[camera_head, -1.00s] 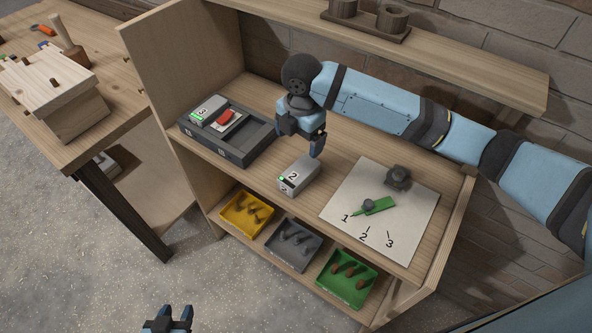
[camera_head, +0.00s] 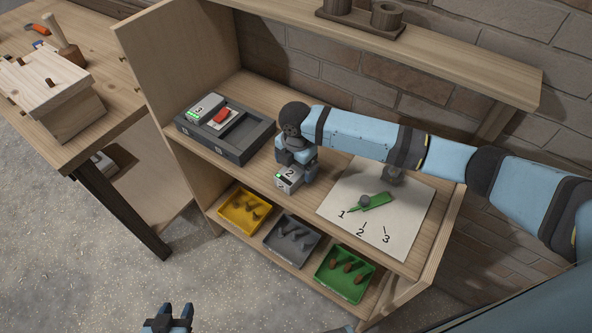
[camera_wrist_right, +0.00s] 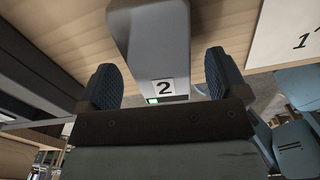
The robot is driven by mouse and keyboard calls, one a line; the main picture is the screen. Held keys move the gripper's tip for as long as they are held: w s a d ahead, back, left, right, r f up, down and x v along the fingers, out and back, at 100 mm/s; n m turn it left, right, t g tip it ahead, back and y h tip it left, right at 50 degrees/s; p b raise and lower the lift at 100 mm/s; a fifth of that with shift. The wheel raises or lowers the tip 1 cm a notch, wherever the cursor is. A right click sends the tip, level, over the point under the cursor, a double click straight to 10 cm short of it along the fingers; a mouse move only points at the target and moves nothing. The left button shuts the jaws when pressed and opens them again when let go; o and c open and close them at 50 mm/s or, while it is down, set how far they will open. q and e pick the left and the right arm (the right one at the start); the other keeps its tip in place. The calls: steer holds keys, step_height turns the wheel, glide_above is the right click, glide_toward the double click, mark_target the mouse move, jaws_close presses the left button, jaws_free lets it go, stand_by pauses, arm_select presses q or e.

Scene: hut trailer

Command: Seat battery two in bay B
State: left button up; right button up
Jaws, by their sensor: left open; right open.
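Battery two (camera_head: 289,180) is a grey block with a "2" label and a small green light. It lies on the shelf to the right of the dark bay tray (camera_head: 237,156). My right gripper (camera_head: 297,158) is open above its far part and partly hides it. In the right wrist view, battery two (camera_wrist_right: 150,40) lies between the spread fingers of the right gripper (camera_wrist_right: 163,80), with gaps visible at both sides. The tray's right bay (camera_head: 247,137) looks empty; its small bay letters are too small to read surely. My left gripper (camera_head: 168,318) is open and empty over the floor.
Battery three (camera_head: 205,106) sits in the tray's left part, beside a red piece (camera_head: 222,117). A numbered sheet (camera_head: 400,225) with a green pointer (camera_head: 370,203) lies to the right. Yellow (camera_head: 243,211), grey (camera_head: 291,241) and green (camera_head: 343,273) bins stand below.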

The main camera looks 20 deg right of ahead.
steer(key=shift+f, duration=0.4)
steer(key=shift+c, duration=0.4)
steer(key=c, duration=1.1)
steer(key=shift+r, duration=0.2)
